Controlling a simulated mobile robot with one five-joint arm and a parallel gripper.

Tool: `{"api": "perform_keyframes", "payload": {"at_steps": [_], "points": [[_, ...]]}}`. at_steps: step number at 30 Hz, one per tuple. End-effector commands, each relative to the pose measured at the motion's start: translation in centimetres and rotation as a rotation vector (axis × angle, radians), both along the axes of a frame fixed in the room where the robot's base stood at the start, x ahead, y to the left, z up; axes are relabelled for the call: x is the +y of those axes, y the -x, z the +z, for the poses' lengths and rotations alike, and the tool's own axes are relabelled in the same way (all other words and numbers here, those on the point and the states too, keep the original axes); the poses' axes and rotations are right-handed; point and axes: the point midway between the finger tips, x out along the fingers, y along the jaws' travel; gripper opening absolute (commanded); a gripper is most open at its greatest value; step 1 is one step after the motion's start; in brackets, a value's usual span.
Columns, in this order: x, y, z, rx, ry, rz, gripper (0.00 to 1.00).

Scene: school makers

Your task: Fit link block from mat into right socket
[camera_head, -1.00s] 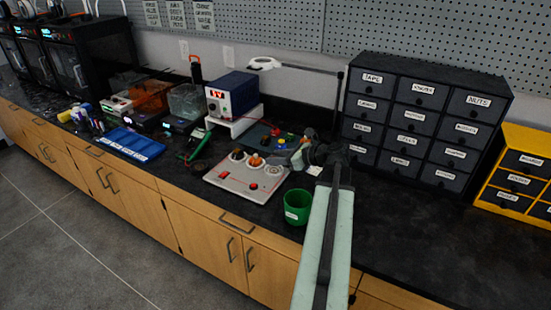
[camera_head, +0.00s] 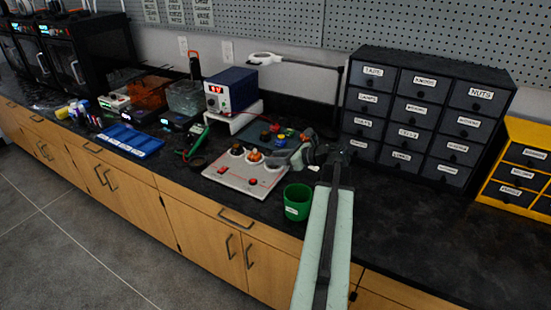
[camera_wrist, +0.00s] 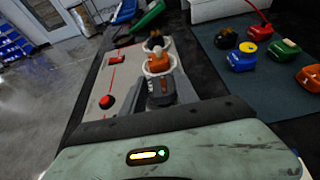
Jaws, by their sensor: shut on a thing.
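The pale socket panel (camera_head: 234,178) lies on the bench with its round white sockets in a row. An orange piece (camera_head: 254,156) sits in the middle socket; it also shows in the wrist view (camera_wrist: 159,62). My gripper (camera_head: 297,158) reaches over the panel's right end. In the wrist view, my gripper (camera_wrist: 160,98) is shut on a dark grey block (camera_wrist: 163,92), which I take to be the link block. The block appears just in front of the orange piece. The right socket is mostly hidden, and I cannot tell whether the block touches it.
The dark mat (camera_wrist: 222,62) beside the panel holds several coloured pieces, including a yellow one (camera_wrist: 243,58). A green cup (camera_head: 297,203) stands in front, near the bench edge. A power supply (camera_head: 230,91) and dark drawers (camera_head: 425,115) stand behind.

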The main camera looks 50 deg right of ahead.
Motion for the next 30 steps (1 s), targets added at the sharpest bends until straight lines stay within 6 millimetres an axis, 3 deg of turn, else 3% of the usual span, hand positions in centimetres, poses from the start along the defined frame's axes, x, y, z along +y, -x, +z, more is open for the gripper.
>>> {"api": "perform_keyframes", "payload": {"at_steps": [29,30], "points": [[0.1,-0.1,-1.3,0.0,0.001,0.001,0.0],[0.1,-0.1,-1.2,0.0,0.0,0.002,0.45]]}}
